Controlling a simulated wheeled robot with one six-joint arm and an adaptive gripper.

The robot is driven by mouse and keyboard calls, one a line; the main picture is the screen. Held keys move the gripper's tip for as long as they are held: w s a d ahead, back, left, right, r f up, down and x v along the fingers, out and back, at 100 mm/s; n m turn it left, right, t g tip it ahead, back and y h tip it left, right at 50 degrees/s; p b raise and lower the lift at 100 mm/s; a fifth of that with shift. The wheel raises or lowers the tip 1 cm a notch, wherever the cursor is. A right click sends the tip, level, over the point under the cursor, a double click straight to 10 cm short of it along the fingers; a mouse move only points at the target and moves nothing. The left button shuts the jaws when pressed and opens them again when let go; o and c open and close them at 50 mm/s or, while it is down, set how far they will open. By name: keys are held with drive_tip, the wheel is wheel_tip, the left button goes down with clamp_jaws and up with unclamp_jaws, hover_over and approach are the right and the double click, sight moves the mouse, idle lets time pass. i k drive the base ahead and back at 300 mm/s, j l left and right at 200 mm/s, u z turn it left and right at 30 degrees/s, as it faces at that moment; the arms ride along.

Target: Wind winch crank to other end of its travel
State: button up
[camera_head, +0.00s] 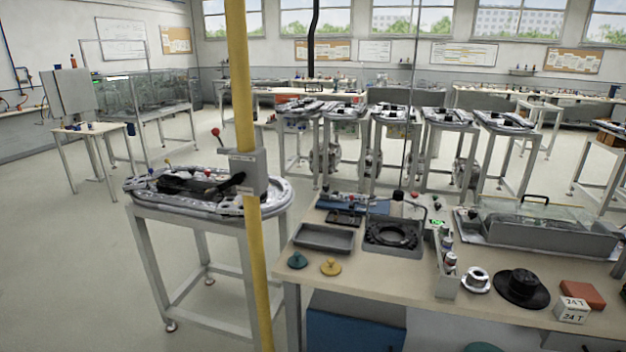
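A grey box-like unit (248,172) sits against a yellow upright pole (240,80), left of the middle. A thin lever with a red ball knob (217,132) rises at its upper left. A black handle-like part (232,184) sticks out low on its left side. This unit may be the winch and one of these parts its crank, but I cannot tell for sure at this size. The end of the crank's travel cannot be made out. My gripper is not in view.
A ring-track table (163,217) stands behind the pole. A workbench (400,270) at front right carries a grey tray (325,237), a black hat-shaped part (521,286) and an orange block (582,295). More track tables (395,116) stand behind. The floor at left (60,270) is clear.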

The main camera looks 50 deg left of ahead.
sight(237, 179)
drive_tip(key=j+u, duration=0.2)
drive_tip(key=j, duration=0.3)
drive_tip(key=j+u, duration=0.2)
drive_tip(key=j, duration=0.35)
drive_tip(key=j+u, duration=0.2)
drive_tip(key=j, duration=0.3)
drive_tip(key=i+j+u, duration=0.2)
drive_tip(key=j, duration=0.3)
drive_tip(key=j+u, duration=0.2)
drive_tip(key=j, duration=0.3)
